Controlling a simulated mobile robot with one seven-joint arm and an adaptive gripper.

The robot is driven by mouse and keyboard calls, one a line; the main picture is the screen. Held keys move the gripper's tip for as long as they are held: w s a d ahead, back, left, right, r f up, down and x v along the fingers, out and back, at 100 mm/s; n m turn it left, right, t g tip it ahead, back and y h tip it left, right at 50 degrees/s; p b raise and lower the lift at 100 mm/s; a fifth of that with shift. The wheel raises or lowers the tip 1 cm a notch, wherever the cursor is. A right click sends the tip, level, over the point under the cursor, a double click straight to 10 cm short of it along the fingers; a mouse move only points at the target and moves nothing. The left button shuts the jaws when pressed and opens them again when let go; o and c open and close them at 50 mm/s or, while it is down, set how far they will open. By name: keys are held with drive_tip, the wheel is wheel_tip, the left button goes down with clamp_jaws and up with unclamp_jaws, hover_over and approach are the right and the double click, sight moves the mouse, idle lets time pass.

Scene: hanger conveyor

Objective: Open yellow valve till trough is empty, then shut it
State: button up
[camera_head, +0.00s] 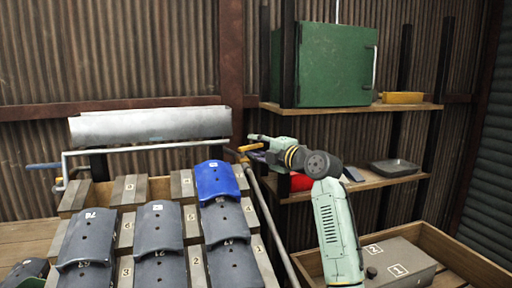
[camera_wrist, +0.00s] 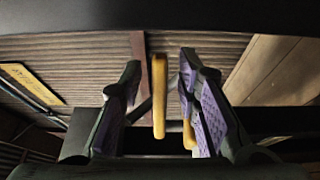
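The grey metal trough (camera_head: 150,125) lies along the back wall in the head view; its inside is hidden, so I cannot tell what it holds. A pipe (camera_head: 150,147) runs in front of and below it. The yellow valve handle (camera_head: 249,147) is at the pipe's right end. In the wrist view the yellow handle (camera_wrist: 159,95) stands upright between the purple-padded fingers of my gripper (camera_wrist: 160,62), with a gap on both sides. My gripper (camera_head: 257,146) is open around it. A second yellow piece (camera_wrist: 189,134) shows by the right finger.
A blue handle (camera_head: 43,165) is at the pipe's left end. Numbered blocks carry grey curved tiles (camera_head: 157,228) and a blue tile (camera_head: 217,180) below the trough. A shelf rack with a green cabinet (camera_head: 330,65) stands right of the trough. A grey box (camera_head: 398,264) sits lower right.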

drive_tip(key=shift+d, duration=0.1)
drive_tip(key=v, duration=1.2)
